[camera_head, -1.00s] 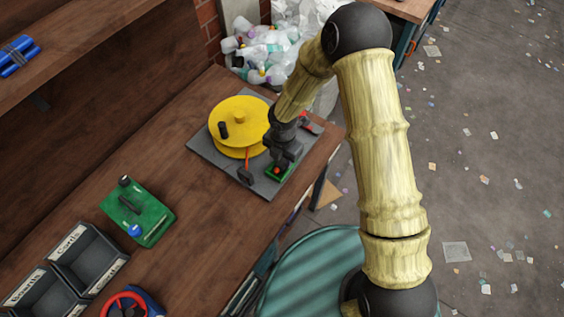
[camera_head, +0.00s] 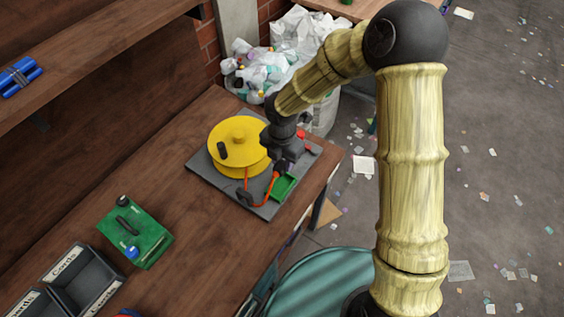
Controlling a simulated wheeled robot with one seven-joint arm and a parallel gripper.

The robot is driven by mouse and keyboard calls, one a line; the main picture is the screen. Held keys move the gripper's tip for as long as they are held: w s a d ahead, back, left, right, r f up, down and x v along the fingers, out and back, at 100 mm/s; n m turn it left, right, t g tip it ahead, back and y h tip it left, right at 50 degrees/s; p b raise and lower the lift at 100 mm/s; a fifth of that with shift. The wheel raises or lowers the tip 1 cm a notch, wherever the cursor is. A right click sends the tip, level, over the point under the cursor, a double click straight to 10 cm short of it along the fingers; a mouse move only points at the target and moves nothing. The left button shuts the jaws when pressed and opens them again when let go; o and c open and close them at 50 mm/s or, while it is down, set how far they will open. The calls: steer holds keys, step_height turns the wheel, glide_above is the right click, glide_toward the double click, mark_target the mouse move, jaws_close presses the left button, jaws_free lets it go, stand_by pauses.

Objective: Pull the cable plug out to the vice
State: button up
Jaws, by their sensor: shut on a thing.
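A yellow cable reel (camera_head: 226,132) with a dark crank knob (camera_head: 222,151) sits on a grey board (camera_head: 209,173). An orange cable (camera_head: 258,200) runs from the reel past a dark guide (camera_head: 244,197) and up to my gripper (camera_head: 281,169). My gripper is shut on the plug at the cable's end, which the fingers mostly hide. It is over the edge of a small green holder (camera_head: 285,187) at the front of the board. A small red part (camera_head: 311,150), possibly the vice, shows right of my gripper, partly hidden behind my wrist.
A green box with a handle (camera_head: 150,239) and dark labelled bins (camera_head: 92,283) stand on the bench at the lower left. A shelf (camera_head: 110,50) with blue cylinders (camera_head: 20,77) is at the upper left. A bag of bottles (camera_head: 262,68) stands behind the bench.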

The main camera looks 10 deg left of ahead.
stand_by(0.4)
steer(key=shift+f+b, duration=0.35)
steer(key=shift+f, duration=0.35)
steer(key=shift+s+a, duration=0.1)
steer(key=s+a+b, duration=0.2)
steer(key=s+a, duration=0.2)
steer(key=s, duration=0.7)
steer(key=shift+a+b, duration=0.35)
steer(key=shift+b, duration=0.05)
stand_by(1.1)
steer(key=shift+s, duration=0.1)
steer(key=s+a+b, duration=0.2)
steer(key=s+a, duration=0.3)
steer(key=s, duration=0.6)
steer(key=shift+b, duration=0.4)
stand_by(1.4)
steer(key=shift+d, duration=0.1)
